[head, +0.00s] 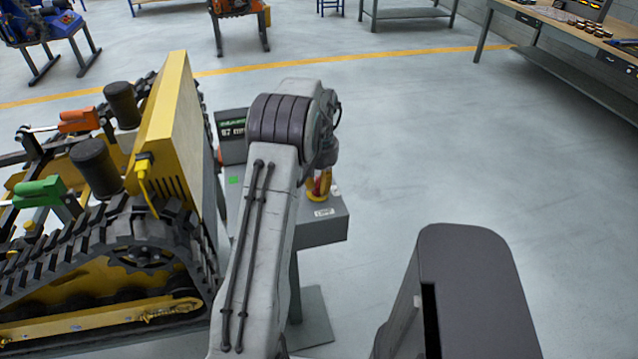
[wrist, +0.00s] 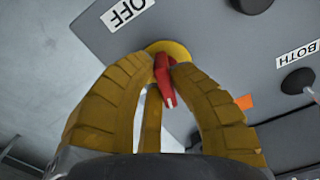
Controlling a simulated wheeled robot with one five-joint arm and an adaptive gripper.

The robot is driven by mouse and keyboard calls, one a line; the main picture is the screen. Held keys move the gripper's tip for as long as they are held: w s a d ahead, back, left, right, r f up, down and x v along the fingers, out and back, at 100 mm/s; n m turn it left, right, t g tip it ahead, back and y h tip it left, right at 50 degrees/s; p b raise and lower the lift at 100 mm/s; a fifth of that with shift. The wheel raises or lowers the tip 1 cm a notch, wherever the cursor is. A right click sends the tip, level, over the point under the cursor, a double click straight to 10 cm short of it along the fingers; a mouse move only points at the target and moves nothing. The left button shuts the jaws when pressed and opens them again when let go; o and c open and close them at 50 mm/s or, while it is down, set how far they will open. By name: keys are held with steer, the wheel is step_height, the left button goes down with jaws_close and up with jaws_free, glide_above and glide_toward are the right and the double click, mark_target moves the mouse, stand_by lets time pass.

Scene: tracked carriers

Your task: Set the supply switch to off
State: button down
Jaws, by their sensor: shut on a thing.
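The supply switch is a red handle (wrist: 164,86) on a yellow round plate (wrist: 181,50), on a grey panel. In the wrist view my gripper (wrist: 165,66) has its ribbed yellow fingers on either side of the handle and is shut on it. The handle's white-marked end points down in the picture; an OFF label (wrist: 127,11) lies beyond the plate at upper left. In the head view my arm hides much of the grey control box (head: 320,232), and a little red and yellow shows beside the arm.
Black knobs (wrist: 298,81) and a BOTH label (wrist: 298,54) are on the same panel. A display (head: 232,126) stands behind the box. A yellow tracked carrier (head: 172,125) stands close on the left. Open floor (head: 440,150) lies to the right, with benches farther back.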

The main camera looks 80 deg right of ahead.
steer(key=shift+f+n, duration=0.1)
steer(key=shift+n, duration=1.4)
steer(key=c, duration=1.1)
jaws_free()
steer(key=shift+d, duration=0.1)
step_height(320, 180, up, 12)
steer(key=shift+r, duration=0.1)
